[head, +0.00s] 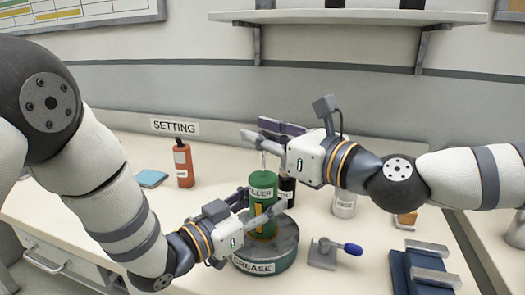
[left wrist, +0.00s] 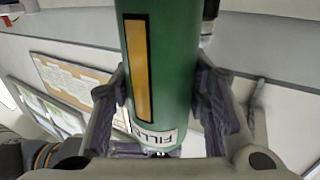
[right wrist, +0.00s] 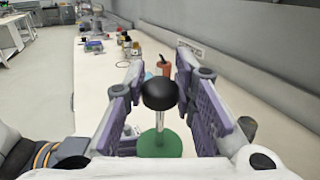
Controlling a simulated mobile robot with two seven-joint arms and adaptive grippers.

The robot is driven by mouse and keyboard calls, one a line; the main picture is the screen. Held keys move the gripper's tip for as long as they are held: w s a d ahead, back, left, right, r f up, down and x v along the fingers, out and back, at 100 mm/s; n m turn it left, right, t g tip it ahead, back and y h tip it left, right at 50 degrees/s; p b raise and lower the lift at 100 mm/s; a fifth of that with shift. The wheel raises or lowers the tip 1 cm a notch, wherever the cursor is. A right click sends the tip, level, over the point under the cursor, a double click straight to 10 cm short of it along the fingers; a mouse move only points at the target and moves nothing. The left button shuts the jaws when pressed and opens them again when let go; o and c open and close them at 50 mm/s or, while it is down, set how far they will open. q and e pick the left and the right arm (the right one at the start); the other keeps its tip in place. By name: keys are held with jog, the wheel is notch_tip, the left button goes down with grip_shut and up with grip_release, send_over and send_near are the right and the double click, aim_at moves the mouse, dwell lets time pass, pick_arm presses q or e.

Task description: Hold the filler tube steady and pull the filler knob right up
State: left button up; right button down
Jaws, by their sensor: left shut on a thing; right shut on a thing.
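The green filler tube (head: 262,183) stands upright on the round grey-green grease tin (head: 263,266). It has a white label and a yellow strip, and fills the middle of the left wrist view (left wrist: 175,60). My left gripper (head: 262,208) is shut around the tube's body, one finger on each side. My right gripper (head: 257,136) is above the tube, shut on the black filler knob (right wrist: 160,93). The knob is hidden by the gripper in the head view. A thin pale rod (head: 263,160) shows between the tube's top and the right gripper.
An orange bottle (head: 183,166) stands left of the tube below a SETTING sign. A dark bottle (head: 287,190) is close behind the tube. A blue-handled tool on a grey block (head: 322,255) lies right of the tin, near a dark blue stand (head: 398,270).

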pick_arm(q)
jog(key=shift+f, duration=0.15)
pick_arm(e)
jog(key=shift+r, duration=0.25)
jog(key=c, duration=1.4)
grip_release()
jog(key=shift+c, duration=0.2)
jog(key=shift+o, duration=0.7)
jog(key=shift+f, duration=0.1)
jog(key=v, duration=1.2)
pick_arm(q)
jog(key=o, duration=1.4)
